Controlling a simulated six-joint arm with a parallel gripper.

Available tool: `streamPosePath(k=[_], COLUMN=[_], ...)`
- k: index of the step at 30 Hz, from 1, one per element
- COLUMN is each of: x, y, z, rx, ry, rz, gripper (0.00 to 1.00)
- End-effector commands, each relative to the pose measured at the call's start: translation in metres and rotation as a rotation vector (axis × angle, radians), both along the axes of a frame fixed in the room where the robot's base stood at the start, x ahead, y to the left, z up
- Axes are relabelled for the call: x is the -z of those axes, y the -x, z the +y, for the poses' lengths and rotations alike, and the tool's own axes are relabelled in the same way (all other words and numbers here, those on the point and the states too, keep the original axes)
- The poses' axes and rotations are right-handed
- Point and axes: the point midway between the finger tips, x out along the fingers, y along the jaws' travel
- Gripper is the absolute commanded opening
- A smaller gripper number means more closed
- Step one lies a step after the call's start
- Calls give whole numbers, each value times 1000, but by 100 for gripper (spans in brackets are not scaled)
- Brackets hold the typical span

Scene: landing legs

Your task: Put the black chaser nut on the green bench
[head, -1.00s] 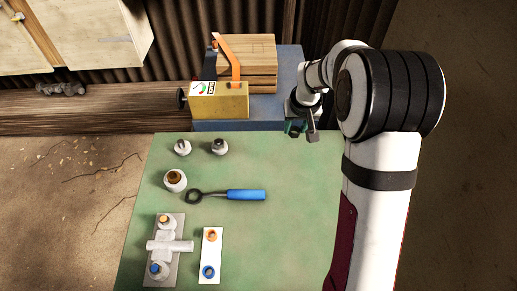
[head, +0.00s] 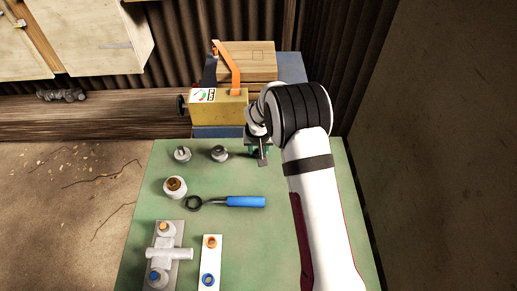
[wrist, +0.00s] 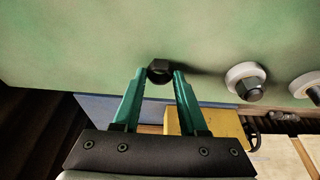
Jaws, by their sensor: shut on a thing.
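The black chaser nut (wrist: 160,70) sits between the green fingertips of my gripper (wrist: 159,76) in the wrist view. My gripper is shut on it. The green bench (head: 250,245) fills much of the head view, and its surface (wrist: 80,50) lies behind the nut in the wrist view. In the head view my gripper (head: 258,156) is over the bench's far edge, right of two white round pieces. The nut cannot be made out there. Whether the nut touches the bench is unclear; a dark shadow lies beside it.
A white round piece with a dark nut (head: 219,153) and another white round piece (head: 183,153) stand left of my gripper. A blue-handled wrench (head: 240,201) lies nearer. A yellow box (head: 217,108) stands beyond the edge. The bench between gripper and wrench is clear.

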Motion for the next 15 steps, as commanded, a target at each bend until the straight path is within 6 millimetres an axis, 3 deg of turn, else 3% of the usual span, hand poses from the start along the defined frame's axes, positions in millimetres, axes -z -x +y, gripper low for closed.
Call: streamPosePath(k=[8,9,13,15], x=[7,7,6,6], y=[0,0,0,0], z=[0,0,0,0], rx=[0,1,0,0], ry=[1,0,0,0], rz=[2,2,1,1], gripper=[0,47,71,72])
